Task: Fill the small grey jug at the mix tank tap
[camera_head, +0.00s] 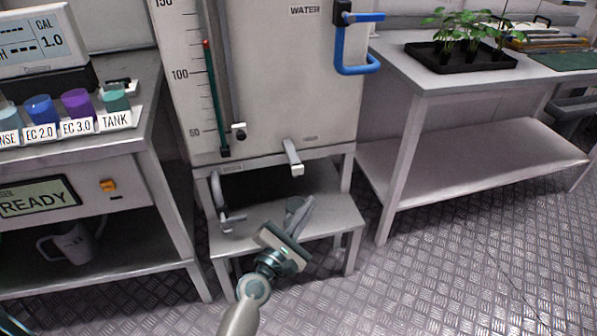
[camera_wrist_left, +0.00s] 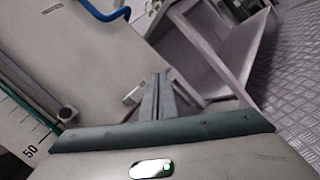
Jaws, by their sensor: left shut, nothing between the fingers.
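The mix tank (camera_head: 265,80) is a large pale box marked WATER, with a level scale on its left. Its grey tap (camera_head: 292,158) sticks out low on the front, above a low metal stand (camera_head: 325,220). My left gripper (camera_head: 300,208) is below the tap, fingers pointing up, shut and empty. In the left wrist view, the closed fingers (camera_wrist_left: 158,90) appear just right of the tap spout (camera_wrist_left: 133,95); contact cannot be told. A grey jug with a handle (camera_head: 78,243) stands on the left bench's lower shelf, away from the gripper. My right gripper is out of view.
A blue handle (camera_head: 358,68) is on the tank's upper right. A curved grey pipe (camera_head: 226,205) is under the tank's left side. The left bench holds labelled cups (camera_head: 78,104); the right bench (camera_head: 405,75) holds a plant tray (camera_head: 462,60). The floor at front right is clear.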

